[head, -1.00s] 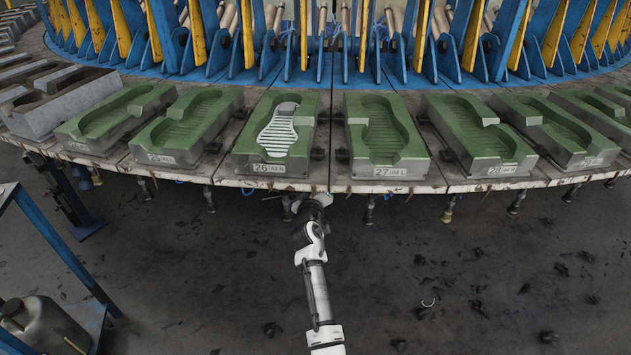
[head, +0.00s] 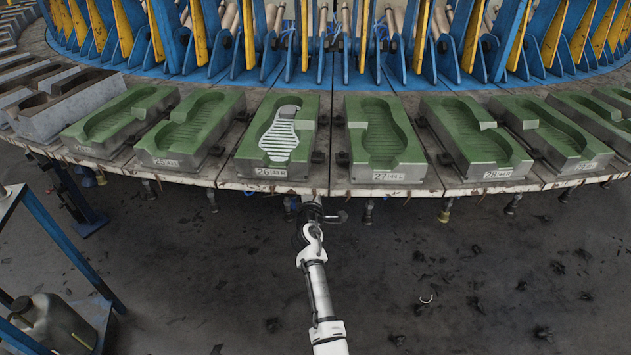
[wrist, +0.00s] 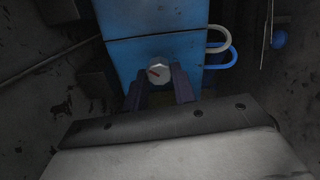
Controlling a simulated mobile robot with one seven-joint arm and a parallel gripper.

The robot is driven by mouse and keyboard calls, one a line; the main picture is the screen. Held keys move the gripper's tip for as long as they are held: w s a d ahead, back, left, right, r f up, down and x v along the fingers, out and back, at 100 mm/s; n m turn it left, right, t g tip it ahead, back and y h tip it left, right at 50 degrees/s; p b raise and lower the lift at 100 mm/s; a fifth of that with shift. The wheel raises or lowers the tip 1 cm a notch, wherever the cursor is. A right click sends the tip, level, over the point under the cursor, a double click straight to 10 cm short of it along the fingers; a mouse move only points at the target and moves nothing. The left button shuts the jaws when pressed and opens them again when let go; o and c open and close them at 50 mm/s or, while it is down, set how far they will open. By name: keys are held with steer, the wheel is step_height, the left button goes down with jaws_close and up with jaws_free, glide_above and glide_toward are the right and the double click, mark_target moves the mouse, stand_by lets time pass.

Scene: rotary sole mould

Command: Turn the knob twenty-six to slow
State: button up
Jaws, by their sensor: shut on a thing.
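The knob (wrist: 158,72) is a small, pale, faceted dial with a red-orange mark pointing left and slightly up. It sits on the front of a blue box (wrist: 190,50) in the wrist view. My gripper (wrist: 159,79) is shut on the knob, with one dark finger on each side of it. In the head view my gripper (head: 313,211) is at the table's front edge, just right of below the mould labelled 26 (head: 252,160). The knob is hidden there. Any scale or lettering around the knob is too small to read.
The round table's edge (head: 226,184) carries several green moulds, including mould 27 (head: 410,172) to the right. Blue and white hose loops (wrist: 222,48) stand right of the box. A blue cart (head: 60,240) and a can (head: 55,325) are at lower left. The floor in front is open, with scraps.

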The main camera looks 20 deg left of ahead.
steer(key=shift+f+n+p, duration=0.1)
steer(key=shift+n+p, duration=1.3)
steer(key=shift+n, duration=2.4)
steer(key=o, duration=1)
steer(key=shift+s+d, duration=0.1)
steer(key=p+v, duration=0.1)
steer(key=v, duration=1.2)
steer(key=shift+s+f+p, duration=0.1)
steer(key=shift+s+p, duration=0.25)
